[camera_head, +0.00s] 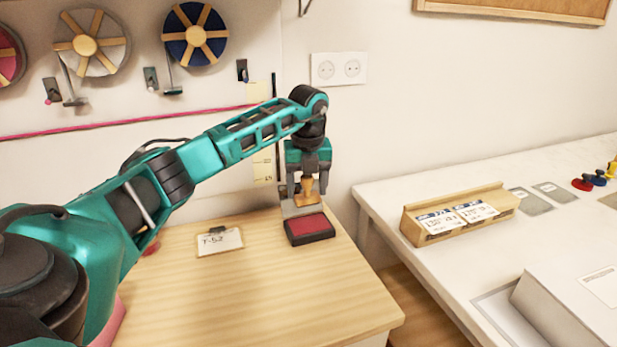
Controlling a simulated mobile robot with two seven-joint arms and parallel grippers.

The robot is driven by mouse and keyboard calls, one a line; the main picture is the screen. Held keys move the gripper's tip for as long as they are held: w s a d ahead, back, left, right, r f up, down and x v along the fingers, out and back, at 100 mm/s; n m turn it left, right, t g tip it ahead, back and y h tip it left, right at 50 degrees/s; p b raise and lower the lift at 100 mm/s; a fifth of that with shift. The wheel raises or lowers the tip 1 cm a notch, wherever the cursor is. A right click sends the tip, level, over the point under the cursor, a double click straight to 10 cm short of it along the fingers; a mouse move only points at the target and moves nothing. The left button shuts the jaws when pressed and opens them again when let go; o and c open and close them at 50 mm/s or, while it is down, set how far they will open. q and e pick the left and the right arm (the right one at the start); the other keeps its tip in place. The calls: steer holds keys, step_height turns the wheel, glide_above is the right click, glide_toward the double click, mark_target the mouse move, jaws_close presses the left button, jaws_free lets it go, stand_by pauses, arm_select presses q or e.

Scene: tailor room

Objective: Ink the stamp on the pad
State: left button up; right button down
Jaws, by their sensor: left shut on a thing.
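The ink pad (311,229) is a dark box with a red top, on the wooden table near its back right part. My left gripper (307,192) points down just behind and above the pad. It is shut on the stamp (307,186), a small wooden-handled piece between its fingers. The stamp's lower end is close to the pad's back edge; I cannot tell whether they touch. My right gripper is not in view.
A small card marked F-52 (219,241) lies on the wooden table (270,300). A white table (460,258) at the right holds a wooden card holder (459,214), a white box (570,305) and small coloured items (598,178). The wooden table's front is clear.

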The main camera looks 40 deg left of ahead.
mark_target(311, 194)
arm_select(q)
steer(key=shift+w+d, duration=0.15)
steer(key=shift+w, duration=0.15)
steer(key=shift+w+d+f, duration=0.1)
steer(key=shift+f, duration=0.05)
step_height(311, 194, down, 3)
steer(key=b, duration=0.3)
steer(key=shift+f, duration=0.1)
step_height(311, 194, down, 2)
steer(key=shift+f+b, duration=0.2)
steer(key=shift+b, duration=0.9)
steer(key=shift+f, duration=0.65)
